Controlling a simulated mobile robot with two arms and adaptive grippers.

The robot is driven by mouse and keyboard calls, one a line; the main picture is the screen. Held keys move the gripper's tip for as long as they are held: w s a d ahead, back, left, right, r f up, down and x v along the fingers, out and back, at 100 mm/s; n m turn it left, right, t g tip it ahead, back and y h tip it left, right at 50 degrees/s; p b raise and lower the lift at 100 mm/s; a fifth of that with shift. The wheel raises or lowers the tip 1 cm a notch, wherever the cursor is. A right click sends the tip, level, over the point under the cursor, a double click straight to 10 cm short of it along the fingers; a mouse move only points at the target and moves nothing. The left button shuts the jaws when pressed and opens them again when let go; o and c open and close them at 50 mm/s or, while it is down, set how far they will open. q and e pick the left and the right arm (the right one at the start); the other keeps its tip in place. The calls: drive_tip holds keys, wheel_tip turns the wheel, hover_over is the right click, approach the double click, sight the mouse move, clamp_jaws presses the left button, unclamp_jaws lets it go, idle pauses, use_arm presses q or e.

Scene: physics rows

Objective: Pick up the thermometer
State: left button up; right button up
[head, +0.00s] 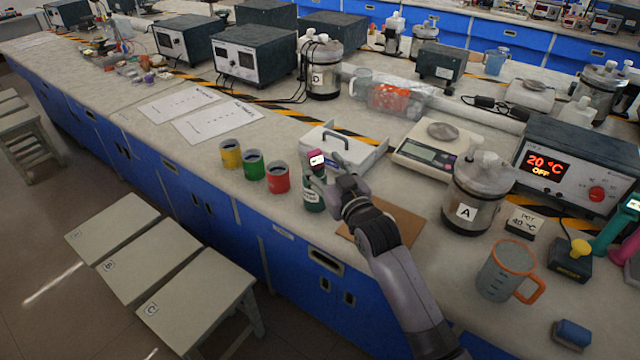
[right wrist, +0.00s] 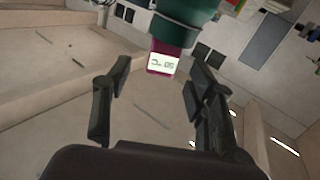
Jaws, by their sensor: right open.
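The thermometer (head: 317,160) is a small magenta device with a lit white display. It stands upright at the top of a dark green holder (head: 313,196) near the bench's front edge. In the right wrist view, the thermometer (right wrist: 165,60) shows between and beyond my fingers, against the green holder (right wrist: 188,18). My right gripper (head: 325,184) is just right of the thermometer and holder in the head view. Its two fingers (right wrist: 158,98) are spread apart with nothing between the tips. The thermometer's lower part is hidden. My left gripper is in neither view.
Red (head: 277,178), green (head: 253,165) and yellow (head: 231,153) cups stand left of the holder. A white handled box (head: 350,155) is behind. A brown board (head: 405,222) lies under my arm. Pot A (head: 475,195) and an orange-handled mug (head: 500,272) stand right.

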sight(317, 156)
drive_tip(key=shift+x, duration=2)
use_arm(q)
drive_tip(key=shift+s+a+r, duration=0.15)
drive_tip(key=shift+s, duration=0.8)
use_arm(e)
drive_tip(key=shift+a+r, duration=0.1)
drive_tip(key=shift+r, duration=0.05)
drive_tip(key=c, duration=0.7)
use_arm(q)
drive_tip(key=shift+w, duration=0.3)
use_arm(e)
clamp_jaws()
drive_tip(key=shift+r, duration=0.1)
